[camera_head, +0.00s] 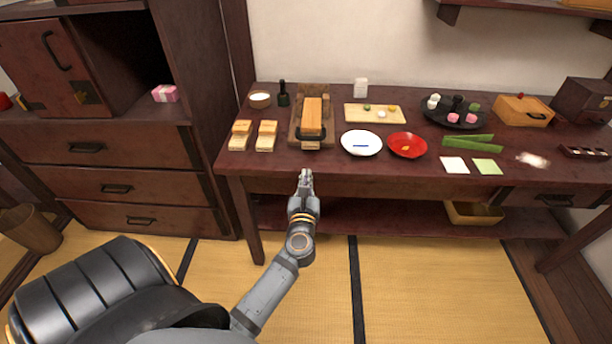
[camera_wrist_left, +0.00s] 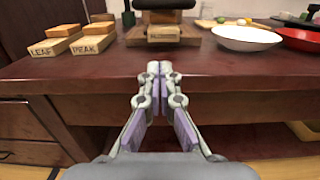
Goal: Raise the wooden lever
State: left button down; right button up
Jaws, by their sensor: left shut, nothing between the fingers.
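The wooden lever (camera_head: 312,113) is a light wood bar lying on a darker wooden press base (camera_head: 295,130) near the back left of the table. A dark handle (camera_head: 310,133) sits at its near end. In the left wrist view the dark handle (camera_wrist_left: 164,4) and a small light wood block below it (camera_wrist_left: 163,34) show at the top, the rest cut off. My left gripper (camera_head: 305,174) is shut and empty in front of the table's front edge, short of the lever and apart from it. It also shows shut in the left wrist view (camera_wrist_left: 159,72). My right gripper is in neither view.
Two wooden blocks, marked LEAF (camera_wrist_left: 50,47) and PEAK (camera_wrist_left: 92,44), stand left of the press. A white plate (camera_head: 362,143) and a red plate (camera_head: 407,145) lie to its right. The table's front edge (camera_wrist_left: 230,86) lies just beyond my gripper.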

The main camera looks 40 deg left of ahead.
aim_at(307, 163)
pick_arm(q)
jog(key=x, duration=0.6)
jog(key=shift+r, duration=0.1)
jog(key=r, duration=0.1)
jog(key=r+p, duration=0.2)
jog(key=shift+w+a+r, duration=0.1)
jog(key=shift+w+a, duration=0.2)
jog(key=shift+w, duration=0.1)
jog(key=shift+r, duration=0.25)
jog(key=shift+w, duration=0.1)
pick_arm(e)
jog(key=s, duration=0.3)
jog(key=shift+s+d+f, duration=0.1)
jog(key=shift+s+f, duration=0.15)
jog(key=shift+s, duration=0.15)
pick_arm(q)
jog(key=shift+r, duration=0.15)
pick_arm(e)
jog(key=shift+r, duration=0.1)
